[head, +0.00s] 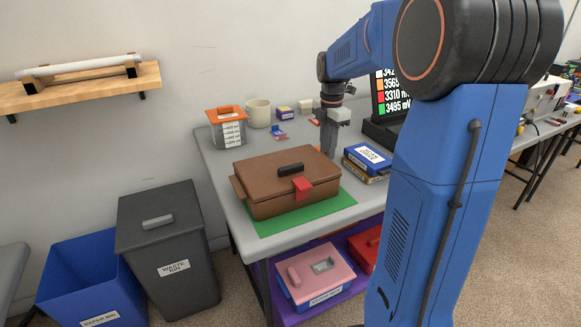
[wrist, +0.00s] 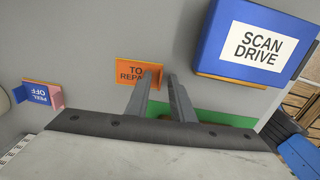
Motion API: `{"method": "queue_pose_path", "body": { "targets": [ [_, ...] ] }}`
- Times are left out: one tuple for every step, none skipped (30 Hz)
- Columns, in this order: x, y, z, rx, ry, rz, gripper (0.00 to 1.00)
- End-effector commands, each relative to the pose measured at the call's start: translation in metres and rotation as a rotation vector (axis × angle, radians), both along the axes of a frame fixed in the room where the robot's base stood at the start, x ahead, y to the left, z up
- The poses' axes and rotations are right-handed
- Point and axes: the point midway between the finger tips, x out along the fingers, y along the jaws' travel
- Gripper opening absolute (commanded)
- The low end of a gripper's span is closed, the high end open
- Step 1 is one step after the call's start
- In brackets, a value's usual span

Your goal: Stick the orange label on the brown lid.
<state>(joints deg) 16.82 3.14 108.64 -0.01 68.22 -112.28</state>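In the head view my gripper (head: 328,152) is behind the brown case. The brown lid (head: 262,168) is shut, with a black handle and red latch.
The case stands on a green mat (head: 262,226). A blue "SCAN DRIVE" box (wrist: 255,42) is close on the gripper's right. A blue and pink "PEEL OFF" piece (wrist: 40,96) lies left.

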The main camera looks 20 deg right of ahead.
Motion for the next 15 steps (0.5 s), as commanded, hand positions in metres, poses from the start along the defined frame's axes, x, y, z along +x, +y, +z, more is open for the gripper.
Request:
{"method": "queue_pose_path", "body": {
  "targets": [
    [0.0,0.0,0.0001,0.0,0.0,0.0,0.1],
    [0.0,0.0,0.0001,0.0,0.0,0.0,0.03],
    [0.0,0.0,0.0001,0.0,0.0,0.0,0.0],
    [0.0,0.0,0.0001,0.0,0.0,0.0,0.0],
    [0.0,0.0,0.0001,0.0,0.0,0.0,0.0],
    [0.0,0.0,0.0002,0.0,0.0,0.0,0.0],
    [0.0,0.0,0.0002,0.0,0.0,0.0,0.0],
    [0.0,0.0,0.0002,0.0,0.0,0.0,0.0],
    [0.0,0.0,0.0002,0.0,0.0,0.0,0.0],
    [0.0,0.0,0.0002,0.0,0.0,0.0,0.0],
    [0.0,0.0,0.0002,0.0,0.0,0.0,0.0],
    [0.0,0.0,0.0002,0.0,0.0,0.0,0.0],
    [0.0,0.0,0.0002,0.0,0.0,0.0,0.0],
    [0.0,0.0,0.0002,0.0,0.0,0.0,0.0],
    [0.0,0.0,0.0002,0.0,0.0,0.0,0.0]
  ]
}}
